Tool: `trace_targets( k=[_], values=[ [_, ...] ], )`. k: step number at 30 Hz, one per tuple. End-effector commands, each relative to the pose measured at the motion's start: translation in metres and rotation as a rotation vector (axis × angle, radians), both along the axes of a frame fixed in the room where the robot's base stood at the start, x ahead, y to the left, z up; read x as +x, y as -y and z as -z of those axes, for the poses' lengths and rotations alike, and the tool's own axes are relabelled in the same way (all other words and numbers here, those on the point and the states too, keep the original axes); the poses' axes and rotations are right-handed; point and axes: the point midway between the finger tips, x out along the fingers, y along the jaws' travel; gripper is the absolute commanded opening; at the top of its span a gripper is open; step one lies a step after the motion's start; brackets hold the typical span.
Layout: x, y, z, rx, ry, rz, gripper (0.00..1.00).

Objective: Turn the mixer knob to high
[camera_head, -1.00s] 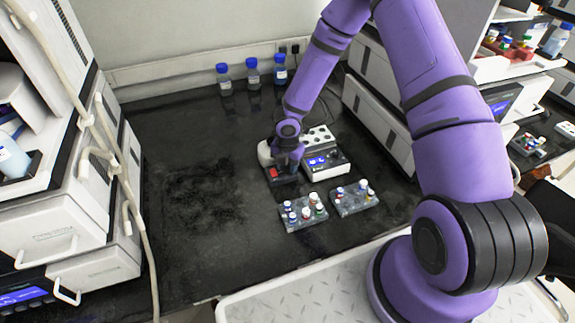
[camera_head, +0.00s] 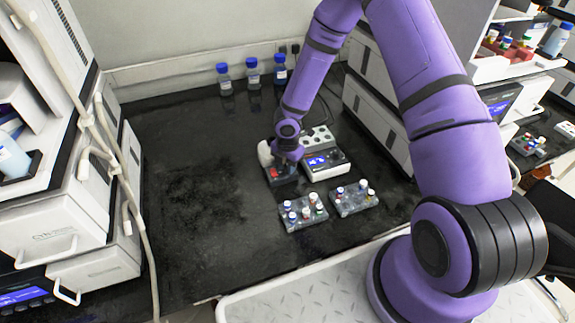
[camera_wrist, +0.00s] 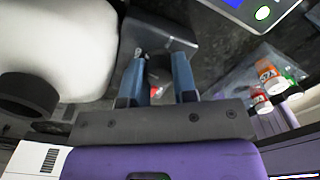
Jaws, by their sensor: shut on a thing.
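The mixer shows a dark base (camera_head: 282,179) with a red patch on top, beside a pale rounded body (camera_head: 265,153). My gripper (camera_head: 288,162) is low over the mixer, its fingers pointing down. In the wrist view the two blue fingers (camera_wrist: 158,66) reach to the dark grey mixer base (camera_wrist: 178,36), and the pale body (camera_wrist: 62,42) is at the left. A small red part (camera_wrist: 155,91) shows between the fingers. My gripper is shut on the mixer knob, which is mostly hidden; its setting cannot be read.
A white device with a lit blue display (camera_head: 325,162) stands close to the right of the mixer. Two vial racks (camera_head: 304,213) (camera_head: 356,199) stand in front. Several blue-capped bottles (camera_head: 253,72) stand by the back wall. The bench (camera_head: 190,190) is clear to the left.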

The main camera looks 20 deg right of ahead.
Motion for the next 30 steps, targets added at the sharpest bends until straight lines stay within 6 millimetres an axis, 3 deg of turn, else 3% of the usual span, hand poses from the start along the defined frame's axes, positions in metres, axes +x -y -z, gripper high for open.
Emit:
trace_targets(
  k=[30],
  values=[
    [0.0009,-0.0010,-0.0008,0.002,0.002,0.957,0.02]
  ],
)
